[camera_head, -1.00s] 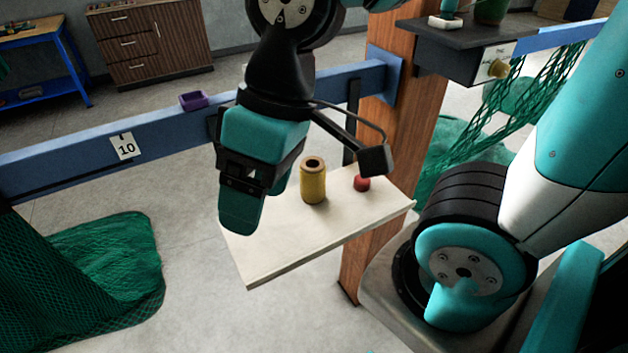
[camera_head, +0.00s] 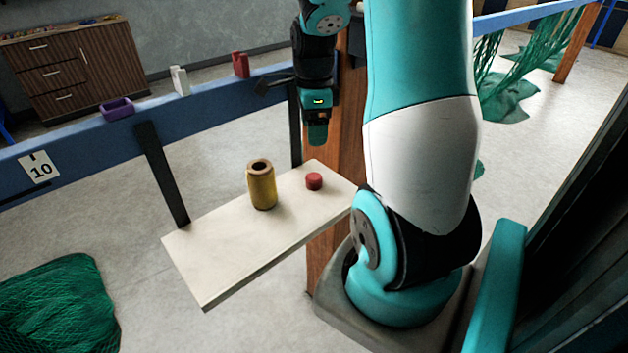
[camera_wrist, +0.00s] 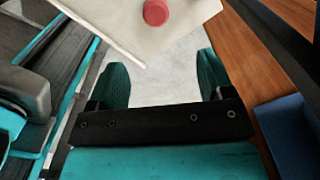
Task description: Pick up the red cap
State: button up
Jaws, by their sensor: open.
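The red cap (camera_head: 314,181) is a small round piece lying on the right part of the pale shelf board (camera_head: 215,267). In the wrist view the red cap (camera_wrist: 156,12) shows at the top, beyond the fingertips, on the board (camera_wrist: 120,25). My gripper (camera_head: 318,135) is up behind the cap in the head view, apart from it. In the wrist view my gripper (camera_wrist: 160,80) is open, with its two teal fingers spread and bare floor between them.
A yellow spool (camera_head: 262,185) stands upright on the board, left of the cap. A wooden post (camera_head: 347,140) rises behind the board's right end. A blue rail (camera_head: 220,108) carries a purple tray (camera_head: 117,108), a white holder (camera_head: 180,80) and a red holder (camera_head: 240,65).

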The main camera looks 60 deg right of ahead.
aim_at(314, 176)
notch_tip(314, 176, down, 8)
jog(key=shift+a+f+p, duration=0.1)
jog(key=shift+f+p, duration=0.05)
jog(key=shift+p, duration=0.15)
jog(key=shift+s+a+f+p, duration=0.1)
jog(key=shift+f+p, duration=0.2)
jog(key=shift+f, duration=1)
jog(key=shift+s+a+f+p, duration=0.1)
jog(key=shift+f+p, duration=0.2)
jog(key=shift+f, duration=0.95)
jog(key=c, duration=1)
